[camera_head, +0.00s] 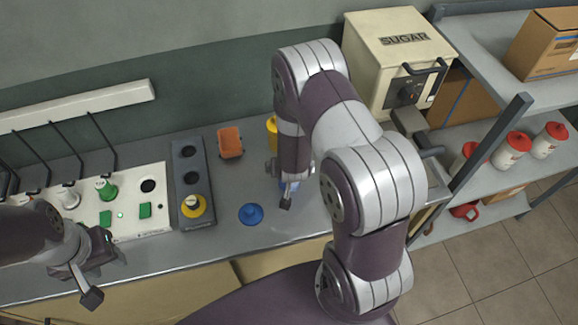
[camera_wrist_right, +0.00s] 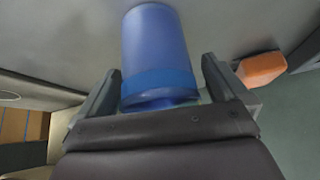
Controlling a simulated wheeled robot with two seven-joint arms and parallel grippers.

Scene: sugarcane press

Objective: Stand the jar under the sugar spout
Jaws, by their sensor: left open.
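The blue jar (camera_wrist_right: 158,50) stands out between the two fingers of my right gripper (camera_wrist_right: 212,68) in the right wrist view. A gap shows beside the right-hand finger, and the gripper looks open around the jar. The cream sugar dispenser (camera_head: 372,60), marked SUGAR, stands at the back right. My left gripper (camera_head: 98,270) is open and empty over the counter's front left.
A dark holder (camera_head: 188,170) and a white panel (camera_head: 130,198) stand left. Shelves with red-topped containers (camera_head: 510,150) are right.

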